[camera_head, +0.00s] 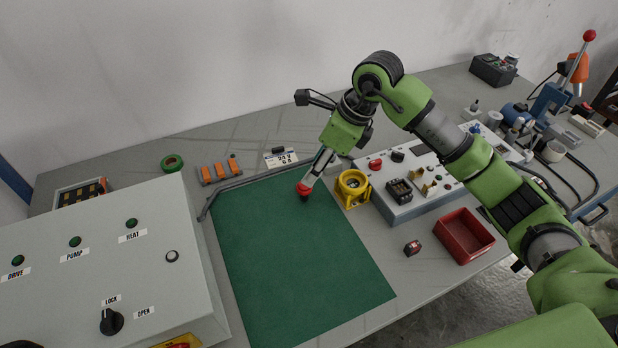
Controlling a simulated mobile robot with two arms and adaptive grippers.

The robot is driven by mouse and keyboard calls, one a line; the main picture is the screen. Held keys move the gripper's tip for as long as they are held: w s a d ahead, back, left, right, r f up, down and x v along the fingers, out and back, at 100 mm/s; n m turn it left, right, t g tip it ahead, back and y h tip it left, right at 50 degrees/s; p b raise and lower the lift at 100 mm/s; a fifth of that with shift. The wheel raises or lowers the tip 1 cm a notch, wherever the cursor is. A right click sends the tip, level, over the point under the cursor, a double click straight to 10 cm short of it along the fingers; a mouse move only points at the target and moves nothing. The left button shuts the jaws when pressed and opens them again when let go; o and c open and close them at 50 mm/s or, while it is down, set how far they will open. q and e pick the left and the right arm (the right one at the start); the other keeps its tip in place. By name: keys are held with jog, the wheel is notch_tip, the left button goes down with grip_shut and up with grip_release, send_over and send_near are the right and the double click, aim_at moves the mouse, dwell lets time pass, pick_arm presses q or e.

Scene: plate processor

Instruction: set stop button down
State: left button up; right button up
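The stop button (303,188), a red cap with a dark underside, is at the fingertips of my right gripper (310,179). The arm comes in from the right, and the gripper points down over the right upper part of the green mat (290,265). The gripper appears shut on the button. I cannot tell whether the button touches the mat or hangs just above it. My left gripper is not in view.
A yellow ring-shaped part (352,202) stands just right of the button, beside a grey switch box (405,210). A red tray (463,235) and a small red-black block (412,248) are further right. A large control panel (70,285) is left. Most of the mat is clear.

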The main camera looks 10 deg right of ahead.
jog(key=v, duration=0.5)
jog(key=shift+s+d+r, duration=0.1)
jog(key=shift+r, duration=0.25)
